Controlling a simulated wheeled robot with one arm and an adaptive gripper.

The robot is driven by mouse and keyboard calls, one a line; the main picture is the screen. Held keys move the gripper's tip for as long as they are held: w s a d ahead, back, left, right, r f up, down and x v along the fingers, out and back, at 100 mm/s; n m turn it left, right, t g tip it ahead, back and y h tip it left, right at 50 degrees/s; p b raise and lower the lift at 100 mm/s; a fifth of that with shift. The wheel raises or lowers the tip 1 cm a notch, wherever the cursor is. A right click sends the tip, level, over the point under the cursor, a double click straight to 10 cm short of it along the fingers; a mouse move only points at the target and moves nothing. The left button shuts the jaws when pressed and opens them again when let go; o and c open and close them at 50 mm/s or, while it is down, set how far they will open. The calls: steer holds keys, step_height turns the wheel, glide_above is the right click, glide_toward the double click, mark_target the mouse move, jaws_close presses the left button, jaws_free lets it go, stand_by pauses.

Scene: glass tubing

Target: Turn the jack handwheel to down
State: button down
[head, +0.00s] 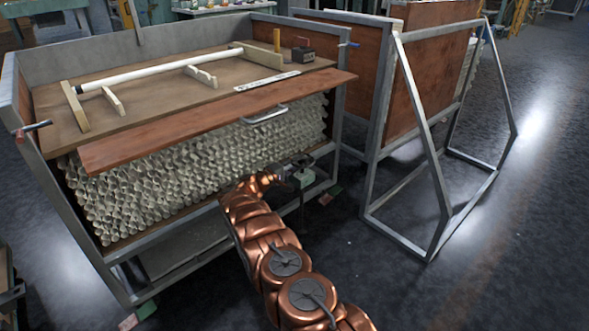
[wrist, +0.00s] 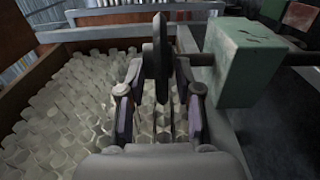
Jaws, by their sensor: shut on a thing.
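The jack handwheel (wrist: 160,45) is a dark, thin disc seen nearly edge-on in the middle of the wrist view. A shaft joins it on the right to the worn green jack box (wrist: 245,62). My gripper (wrist: 160,70) has one finger on each side of the wheel's near rim and is shut on it. In the head view, my gripper (head: 278,171) is at the lower front of the tube crate, beside the green box (head: 302,177). The wheel is too small and covered there to make out, and its turn position cannot be told.
The metal-framed crate holds many stacked pale glass tubes (head: 200,160). Its red-brown front board (head: 210,122) has a metal handle (head: 264,115). A wooden shelf (head: 150,95) above carries a white tube (head: 160,70). A metal frame (head: 420,150) stands right, with open floor in front.

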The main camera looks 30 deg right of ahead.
steer(key=shift+s+d+m+g+b, duration=0.15)
steer(key=shift+d+m+g+b, duration=0.25)
steer(key=shift+d+g+b, duration=0.15)
stand_by(0.4)
steer(key=c, duration=0.7)
jaws_free()
steer(key=shift+a, duration=0.1)
steer(key=shift+c, duration=0.2)
steer(key=shift+a, duration=0.35)
steer(key=shift+a, duration=0.3)
steer(key=s+a, duration=0.2)
steer(key=a, duration=0.9)
